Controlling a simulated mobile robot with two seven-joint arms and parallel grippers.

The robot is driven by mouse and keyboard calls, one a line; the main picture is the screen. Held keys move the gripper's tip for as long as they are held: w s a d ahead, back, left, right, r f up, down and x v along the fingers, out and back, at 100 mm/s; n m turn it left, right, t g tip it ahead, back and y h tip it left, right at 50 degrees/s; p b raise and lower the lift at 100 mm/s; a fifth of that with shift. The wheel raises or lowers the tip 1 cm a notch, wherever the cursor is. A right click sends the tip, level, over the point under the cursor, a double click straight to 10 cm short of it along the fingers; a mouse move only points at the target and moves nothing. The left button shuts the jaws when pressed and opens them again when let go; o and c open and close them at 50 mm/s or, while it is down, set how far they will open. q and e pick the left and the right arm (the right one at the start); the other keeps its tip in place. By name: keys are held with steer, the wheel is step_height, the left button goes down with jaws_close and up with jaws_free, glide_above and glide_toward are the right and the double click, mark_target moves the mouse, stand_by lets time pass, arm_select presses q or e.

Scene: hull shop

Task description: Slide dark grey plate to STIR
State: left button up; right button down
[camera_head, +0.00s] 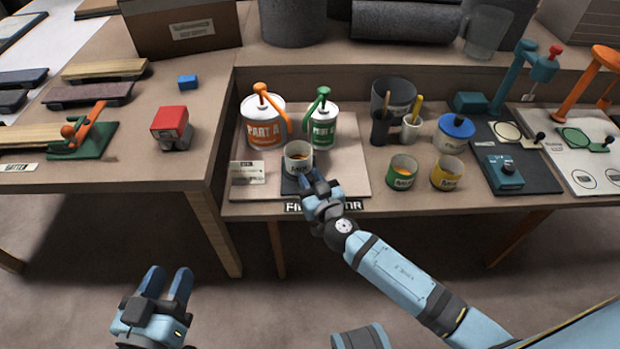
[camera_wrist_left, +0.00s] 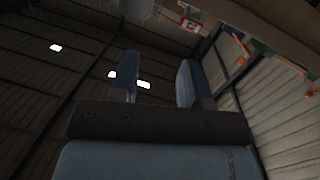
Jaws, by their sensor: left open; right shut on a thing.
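The dark grey plate (camera_head: 290,187) lies on the pale board at the front of the bench, with a cup (camera_head: 298,157) of orange-brown contents standing on it. My right gripper (camera_head: 314,183) is at the plate's front right edge, shut on it; its fingers hide part of the plate. My left gripper (camera_head: 168,287) is open and empty, low in front of the benches, away from the plate. It also shows in the left wrist view (camera_wrist_left: 158,82), with nothing between its fingers. I cannot read the word STIR on any label.
Part A (camera_head: 263,122) and green-labelled (camera_head: 321,125) pump cans stand behind the cup. To the right are two small tins (camera_head: 402,172), a blue-lidded can (camera_head: 453,134) and a dark board (camera_head: 535,178) with a teal device (camera_head: 503,172). Bench between board and tins is fairly clear.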

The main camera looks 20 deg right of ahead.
steer(key=d, duration=0.1)
steer(key=s+d+b, duration=0.1)
steer(key=d, duration=0.1)
steer(key=d+b, duration=0.1)
steer(key=shift+s+d+f, duration=0.2)
steer(key=shift+d+f, duration=0.1)
steer(key=shift+d, duration=0.1)
steer(key=d, duration=0.2)
steer(key=s+d, duration=0.1)
steer(key=d, duration=0.1)
steer(key=s+d+b, duration=0.1)
steer(key=d, duration=0.1)
steer(key=shift+d+r, duration=0.3)
steer(key=shift+d, duration=0.1)
arm_select(q)
steer(key=r+t, duration=0.1)
steer(key=r, duration=0.1)
steer(key=d+r+h, duration=0.1)
steer(key=r+t+h, duration=0.1)
steer(key=r, duration=0.1)
steer(key=shift+d+r+t, duration=0.3)
steer(key=shift+d+r, duration=0.05)
arm_select(e)
steer(key=shift+w+d, duration=0.1)
steer(key=shift+d, duration=0.1)
